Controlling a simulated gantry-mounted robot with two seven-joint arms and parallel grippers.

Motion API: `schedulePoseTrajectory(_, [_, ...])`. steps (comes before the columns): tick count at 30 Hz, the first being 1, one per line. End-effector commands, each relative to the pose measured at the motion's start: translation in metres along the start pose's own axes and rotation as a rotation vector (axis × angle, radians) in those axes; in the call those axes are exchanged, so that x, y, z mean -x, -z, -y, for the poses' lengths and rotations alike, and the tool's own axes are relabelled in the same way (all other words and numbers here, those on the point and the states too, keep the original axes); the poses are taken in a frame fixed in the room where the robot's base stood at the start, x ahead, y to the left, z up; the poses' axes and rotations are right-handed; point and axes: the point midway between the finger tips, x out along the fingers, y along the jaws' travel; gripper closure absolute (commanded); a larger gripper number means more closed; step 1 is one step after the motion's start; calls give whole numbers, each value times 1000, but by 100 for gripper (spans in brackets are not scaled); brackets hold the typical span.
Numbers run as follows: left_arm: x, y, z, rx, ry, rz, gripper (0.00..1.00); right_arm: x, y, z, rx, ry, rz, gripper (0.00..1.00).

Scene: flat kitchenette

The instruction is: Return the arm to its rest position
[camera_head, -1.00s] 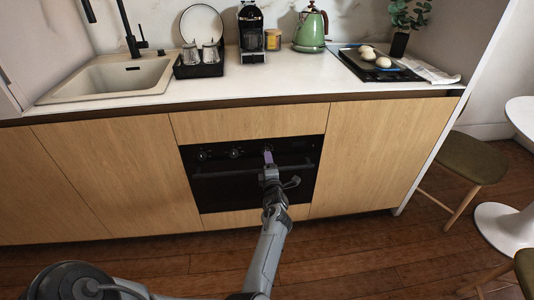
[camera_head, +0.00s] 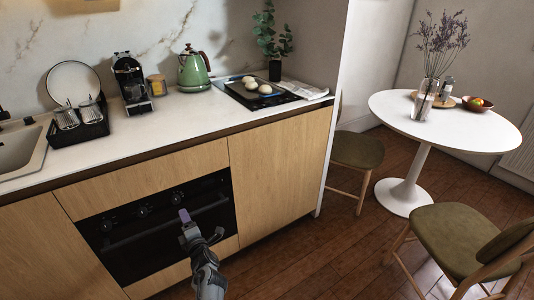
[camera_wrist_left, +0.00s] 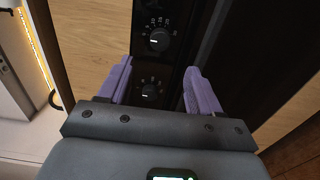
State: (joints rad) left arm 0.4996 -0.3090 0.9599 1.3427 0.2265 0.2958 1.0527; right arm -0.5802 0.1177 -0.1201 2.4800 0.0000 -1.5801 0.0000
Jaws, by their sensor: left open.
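My left gripper (camera_head: 185,216) is in front of the black oven (camera_head: 150,243), close to its row of knobs. In the left wrist view the gripper (camera_wrist_left: 158,82) shows two purple fingers spread apart with nothing between them. An oven knob with a dial (camera_wrist_left: 159,40) and a second knob (camera_wrist_left: 149,90) show beyond and between the fingers. In the head view the fingers overlap the oven front, and I cannot tell the exact gap to it. My right gripper is not in view.
The counter (camera_head: 180,118) above holds a dish rack (camera_head: 80,128), a coffee machine (camera_head: 131,82), a green kettle (camera_head: 194,70) and a black hob (camera_head: 262,97). Wooden floor between is clear.

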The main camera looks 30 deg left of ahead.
Motion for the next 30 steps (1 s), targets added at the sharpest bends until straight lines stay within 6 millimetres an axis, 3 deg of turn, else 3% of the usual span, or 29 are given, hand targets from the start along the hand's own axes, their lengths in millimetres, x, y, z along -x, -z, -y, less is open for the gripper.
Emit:
schedulePoseTrajectory(4, [-4,6,-21,-90,3,57,36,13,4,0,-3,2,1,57])
schedulePoseTrajectory(8, [-2,7,-56,-285,13,188,36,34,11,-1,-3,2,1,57])
schedulePoseTrajectory(11, [17,-2,-87,-512,25,349,36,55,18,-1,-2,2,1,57])
schedulePoseTrajectory(13, [44,-13,-105,-699,34,488,36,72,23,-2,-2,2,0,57])
schedulePoseTrajectory(17, [121,-29,-122,-1064,48,778,36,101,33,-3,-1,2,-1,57])
schedulePoseTrajectory(20, [197,-28,-125,-1336,51,1022,36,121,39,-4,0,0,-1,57])
schedulePoseTrajectory(24, [297,-4,-127,-1636,39,1331,36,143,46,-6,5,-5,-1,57])
schedulePoseTrajectory(30, [407,52,-142,-1924,1,1712,36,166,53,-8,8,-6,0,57])
